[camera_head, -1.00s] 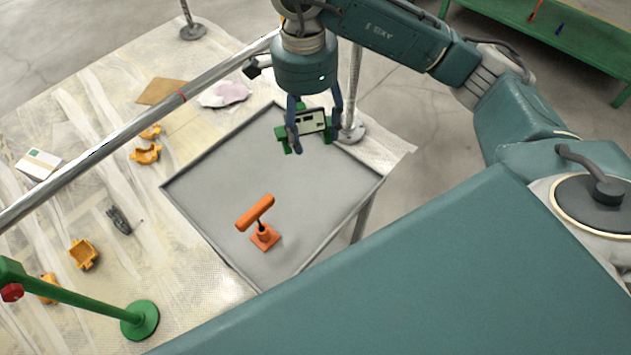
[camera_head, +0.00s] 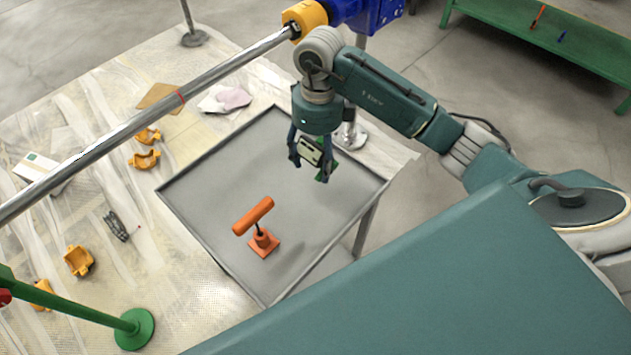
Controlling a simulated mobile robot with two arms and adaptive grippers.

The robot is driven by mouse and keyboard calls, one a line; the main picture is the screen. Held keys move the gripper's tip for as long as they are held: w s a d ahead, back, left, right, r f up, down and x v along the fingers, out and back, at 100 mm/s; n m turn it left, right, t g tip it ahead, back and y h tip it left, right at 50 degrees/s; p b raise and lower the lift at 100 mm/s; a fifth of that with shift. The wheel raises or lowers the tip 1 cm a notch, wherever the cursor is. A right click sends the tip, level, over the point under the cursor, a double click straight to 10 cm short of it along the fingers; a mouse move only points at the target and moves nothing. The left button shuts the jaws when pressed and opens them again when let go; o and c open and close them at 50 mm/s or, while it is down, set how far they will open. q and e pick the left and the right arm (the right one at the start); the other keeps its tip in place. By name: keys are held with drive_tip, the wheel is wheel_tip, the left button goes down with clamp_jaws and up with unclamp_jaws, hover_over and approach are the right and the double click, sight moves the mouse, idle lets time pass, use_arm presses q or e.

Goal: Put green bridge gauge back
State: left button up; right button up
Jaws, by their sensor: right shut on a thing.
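The green bridge gauge (camera_head: 313,154), with a pale face plate, is between the fingers of my right gripper (camera_head: 311,160). My right gripper is shut on it, and the fingers hide part of it. The gauge is over the far right part of the grey tray table (camera_head: 215,185). I cannot tell whether it touches the surface. My left gripper does not show.
An orange T-shaped tool (camera_head: 262,243) stands on the tray table. A long metal bar (camera_head: 140,112) crosses at the left. Orange clamps (camera_head: 146,160) lie on the floor sheet. A green stand (camera_head: 133,328) is at lower left.

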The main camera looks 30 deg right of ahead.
hover_over(315, 191)
wheel_tip(315, 191, down, 6)
drive_tip(key=shift+w+d+r, duration=0.1)
drive_tip(key=shift+r, duration=0.1)
wheel_tip(315, 191, down, 3)
drive_tip(key=shift+f+p, duration=0.2)
drive_tip(key=shift+p, duration=0.15)
drive_tip(key=shift+f, duration=0.2)
drive_tip(key=shift+f, duration=0.1)
drive_tip(key=o, duration=2)
